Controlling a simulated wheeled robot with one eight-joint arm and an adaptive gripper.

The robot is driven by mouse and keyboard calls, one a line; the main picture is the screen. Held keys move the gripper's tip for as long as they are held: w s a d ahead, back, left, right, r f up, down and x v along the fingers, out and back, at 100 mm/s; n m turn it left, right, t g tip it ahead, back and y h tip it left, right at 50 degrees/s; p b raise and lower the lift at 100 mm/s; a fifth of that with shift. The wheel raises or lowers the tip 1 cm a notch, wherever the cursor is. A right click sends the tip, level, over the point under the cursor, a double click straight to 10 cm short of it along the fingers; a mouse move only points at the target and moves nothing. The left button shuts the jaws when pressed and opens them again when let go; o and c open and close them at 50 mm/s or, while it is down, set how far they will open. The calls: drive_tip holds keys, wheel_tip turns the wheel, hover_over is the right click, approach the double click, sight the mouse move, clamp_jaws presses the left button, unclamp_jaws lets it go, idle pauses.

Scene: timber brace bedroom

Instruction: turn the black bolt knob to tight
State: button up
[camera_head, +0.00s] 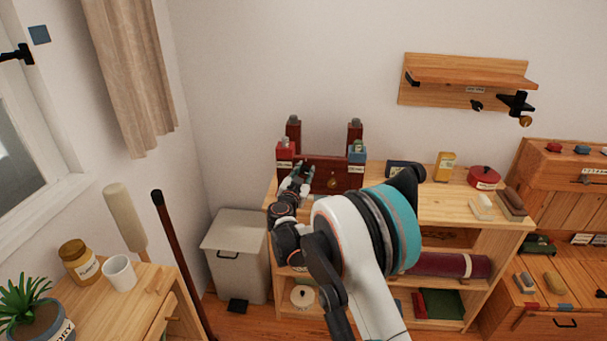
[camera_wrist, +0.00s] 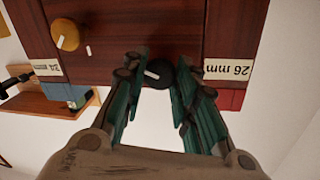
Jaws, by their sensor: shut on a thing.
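The black bolt knob (camera_wrist: 157,73) is on the face of a dark red-brown wooden brace (camera_wrist: 185,35), near the "26 mm" label in the wrist view. A short white line marks the knob, and a small white tick (camera_wrist: 142,50) is on the wood close by. My gripper (camera_wrist: 158,84) has its green-padded fingers on either side of the knob and is shut on it. In the head view my gripper (camera_head: 303,176) is at the left part of the brace (camera_head: 347,178) and hides the black knob.
A brass knob (camera_head: 332,182) is on the same brace; it also shows in the wrist view (camera_wrist: 66,34). Red (camera_head: 285,150) and blue (camera_head: 357,153) blocks flank the brace on the wooden shelf unit (camera_head: 420,205). A grey bin (camera_head: 237,245) stands left. A wall shelf (camera_head: 468,75) hangs above right.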

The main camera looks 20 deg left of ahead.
drive_tip(key=m+g, duration=0.1)
drive_tip(key=m, duration=0.4)
drive_tip(key=shift+d+m, duration=0.1)
drive_tip(key=shift+m, duration=0.3)
drive_tip(key=m, duration=0.3)
drive_tip(key=m+y, duration=0.1)
drive_tip(key=m, duration=0.1)
drive_tip(key=shift+w+d+m+g+y, duration=0.1)
drive_tip(key=shift+m+g+y, duration=0.2)
drive_tip(key=shift+m, duration=0.1)
drive_tip(key=o, duration=1.1)
drive_tip(key=v, duration=1.2)
